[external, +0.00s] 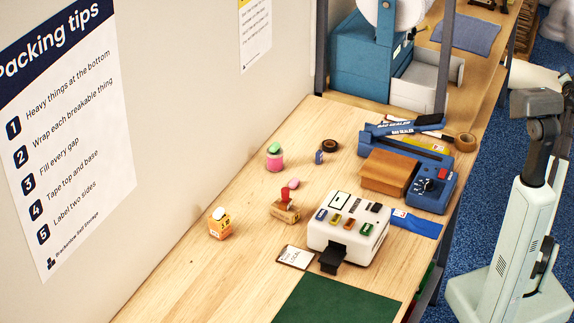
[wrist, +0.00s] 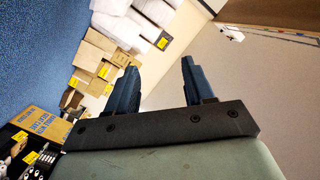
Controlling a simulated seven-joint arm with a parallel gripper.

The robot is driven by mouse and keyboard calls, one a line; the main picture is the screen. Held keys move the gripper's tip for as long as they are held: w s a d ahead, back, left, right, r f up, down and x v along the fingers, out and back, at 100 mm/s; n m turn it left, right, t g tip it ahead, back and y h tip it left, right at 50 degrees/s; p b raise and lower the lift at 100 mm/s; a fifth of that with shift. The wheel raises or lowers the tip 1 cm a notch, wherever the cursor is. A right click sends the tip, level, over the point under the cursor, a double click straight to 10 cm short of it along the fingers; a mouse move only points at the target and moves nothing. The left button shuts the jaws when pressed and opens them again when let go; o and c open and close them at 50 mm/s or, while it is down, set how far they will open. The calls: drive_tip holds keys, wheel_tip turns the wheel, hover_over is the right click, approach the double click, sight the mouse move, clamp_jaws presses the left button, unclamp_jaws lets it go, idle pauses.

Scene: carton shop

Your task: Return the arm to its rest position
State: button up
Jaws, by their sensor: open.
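My gripper (wrist: 158,78) shows in the wrist view as two dark blue fingers on a black bar. The fingers stand well apart with nothing between them, so it is open and empty. Behind them the wrist view shows stacked cartons, blue carpet and a plain wall, not the bench top. In the external view my pale green arm (external: 507,235) stands upright at the right edge, beside the bench. My gripper cannot be made out there, and part of the arm is cut off by the picture edge.
Blue carpet (external: 475,135) lies between bench and arm.

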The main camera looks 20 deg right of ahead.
drive_tip(key=s+d+f+g+y, duration=0.1)
drive_tip(key=s+d+f+g, duration=0.2)
drive_tip(key=f, duration=0.6)
drive_tip(key=w+a+f+n+g+y, duration=0.1)
drive_tip(key=w+a+f+n+y, duration=0.1)
drive_tip(key=a+f, duration=0.75)
drive_tip(key=w+a+f+n+y, duration=0.25)
drive_tip(key=a+f, duration=0.45)
drive_tip(key=f, duration=0.5)
drive_tip(key=s+a+f+n+g+y, duration=0.1)
drive_tip(key=s+a+f+g+y, duration=0.1)
drive_tip(key=a+f, duration=0.8)
drive_tip(key=s+a+f+n+g+y, duration=0.2)
drive_tip(key=a+f, duration=0.8)
drive_tip(key=a, duration=0.1)
drive_tip(key=s+a+f+n+g+y, duration=0.2)
drive_tip(key=s+a+f+n+g, duration=0.3)
drive_tip(key=s+a+f, duration=0.95)
drive_tip(key=s+a+f+n+g, duration=0.1)
drive_tip(key=s+a, duration=0.4)
drive_tip(key=s, duration=0.7)
drive_tip(key=s+a+f+n+g+h, duration=0.1)
drive_tip(key=s+a+g, duration=0.5)
drive_tip(key=s, duration=0.7)
wheel_tip(320, 180, down, 3)
drive_tip(key=shift+a+r+n+g, duration=0.15)
drive_tip(key=shift+a+n+g, duration=0.15)
drive_tip(key=shift+n, duration=0.15)
